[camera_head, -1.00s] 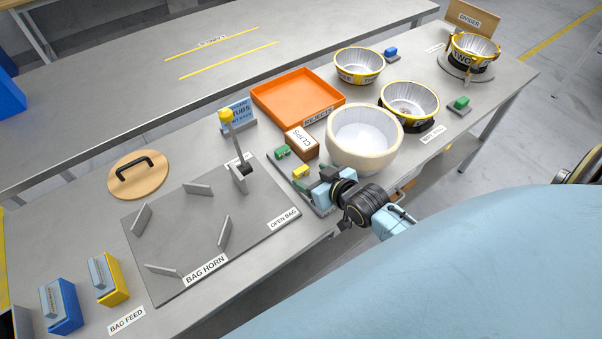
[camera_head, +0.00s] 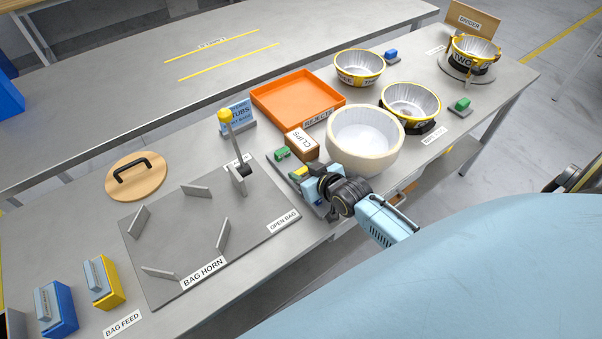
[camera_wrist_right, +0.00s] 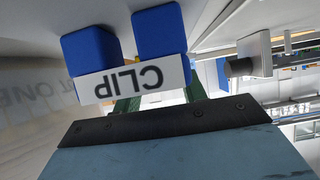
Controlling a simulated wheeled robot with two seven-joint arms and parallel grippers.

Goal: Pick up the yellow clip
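The yellow clip (camera_head: 299,172) shows in part on the small grey rack at the table's front edge, beside a green clip (camera_head: 282,154). My right gripper (camera_head: 310,181) is at the yellow clip, low over the rack, and its body covers the rack's right part. In the right wrist view, two blue blocks (camera_wrist_right: 124,43) stand apart behind a white CLIP label (camera_wrist_right: 133,80), with green parts below. The label hides what lies between them, so the grip is unclear. My left gripper is not in view.
A large cream bowl (camera_head: 345,155) stands close to the right gripper. A box labelled CLIPS (camera_head: 301,143) and an orange tray (camera_head: 280,88) lie behind. The BAG HORN plate (camera_head: 180,268) with upright fins is to the left.

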